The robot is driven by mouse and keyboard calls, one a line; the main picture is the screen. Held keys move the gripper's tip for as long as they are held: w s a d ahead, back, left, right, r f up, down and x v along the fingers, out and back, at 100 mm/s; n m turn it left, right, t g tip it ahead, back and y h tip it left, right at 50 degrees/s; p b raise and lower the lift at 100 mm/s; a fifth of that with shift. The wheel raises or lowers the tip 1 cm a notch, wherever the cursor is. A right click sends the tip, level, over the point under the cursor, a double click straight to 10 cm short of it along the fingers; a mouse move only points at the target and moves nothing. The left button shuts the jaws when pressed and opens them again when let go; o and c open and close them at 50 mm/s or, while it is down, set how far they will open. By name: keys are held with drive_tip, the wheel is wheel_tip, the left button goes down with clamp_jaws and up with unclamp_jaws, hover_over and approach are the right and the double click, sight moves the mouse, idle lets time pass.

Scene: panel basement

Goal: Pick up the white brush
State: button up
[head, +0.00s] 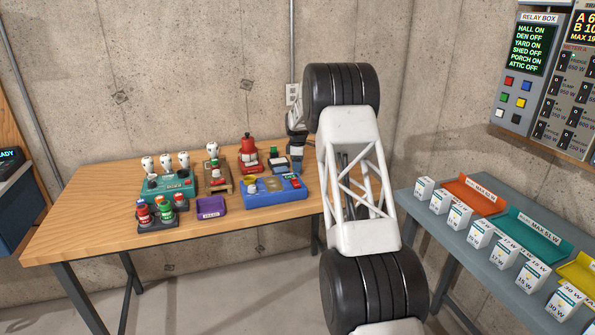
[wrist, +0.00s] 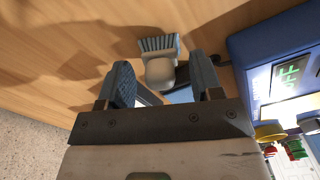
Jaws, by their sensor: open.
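The white brush (wrist: 160,68) shows in the wrist view, with a pale head and a row of blue-grey bristles pointing away from my gripper. It is seen between and just beyond the two fingertips of my gripper (wrist: 164,76), which is open with nothing between its pads that I can tell is held. Whether a finger touches the brush is not clear. In the head view my gripper (head: 297,138) is over the back right part of the wooden table, and the brush cannot be made out clearly there.
The blue device is right of my gripper in the wrist view. A grey side table (head: 440,235) with small boxes stands right.

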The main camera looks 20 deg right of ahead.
idle(0.4)
drive_tip(key=c, duration=1.1)
drive_tip(key=shift+r, duration=0.1)
drive_tip(key=shift+r, duration=4.9)
